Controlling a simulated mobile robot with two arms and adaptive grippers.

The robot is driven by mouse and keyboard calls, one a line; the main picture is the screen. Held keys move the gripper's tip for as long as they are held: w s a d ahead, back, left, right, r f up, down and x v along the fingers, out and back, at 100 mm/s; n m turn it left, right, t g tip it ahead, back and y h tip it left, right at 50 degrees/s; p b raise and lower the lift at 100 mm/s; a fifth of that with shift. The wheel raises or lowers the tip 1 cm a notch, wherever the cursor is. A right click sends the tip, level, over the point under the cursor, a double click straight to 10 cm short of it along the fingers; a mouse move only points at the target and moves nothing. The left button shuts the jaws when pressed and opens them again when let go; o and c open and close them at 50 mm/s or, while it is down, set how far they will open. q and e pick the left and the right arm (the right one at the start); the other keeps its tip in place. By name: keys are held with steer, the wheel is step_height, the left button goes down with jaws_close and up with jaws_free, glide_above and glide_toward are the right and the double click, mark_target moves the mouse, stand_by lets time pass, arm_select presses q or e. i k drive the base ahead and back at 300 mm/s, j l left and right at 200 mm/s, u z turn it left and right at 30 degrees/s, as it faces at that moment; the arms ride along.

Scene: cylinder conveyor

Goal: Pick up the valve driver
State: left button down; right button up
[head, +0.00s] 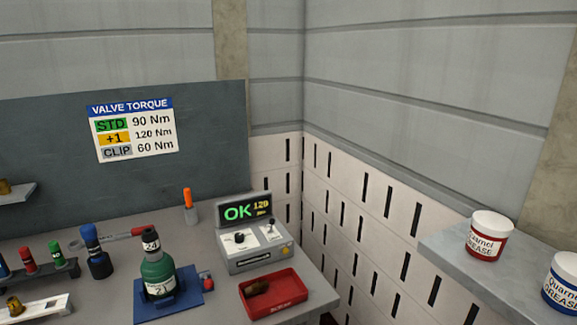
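No tool in the head view is clearly marked as the valve driver. A blue upright tool (98,262) with a narrow top stands on the grey bench, left of a green cylinder (158,272). The green cylinder has a dark top and a label with a 2, and stands upright on a blue pad (186,304). A tool with a red end (118,235) lies behind the blue tool and is partly hidden by it. An orange-tipped tool (188,199) stands upright in a grey holder farther back. Neither of my grippers is in view.
A tester box (258,262) displays OK and 120. A red tray (300,291) holds a brown item. A rack (66,272) with red and green pieces is at left. Two grease tins, red-labelled (484,247) and blue-labelled (561,294), stand on a right shelf (450,246).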

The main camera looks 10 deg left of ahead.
mark_target(88, 232)
steer(key=u, duration=1.5)
steer(key=k+l+u, duration=0.1)
steer(key=l+u, duration=0.3)
steer(key=k+l+u, duration=0.2)
steer(key=u, duration=0.2)
steer(key=k+l+u, duration=0.2)
steer(key=u, duration=0.2)
steer(key=l, duration=0.1)
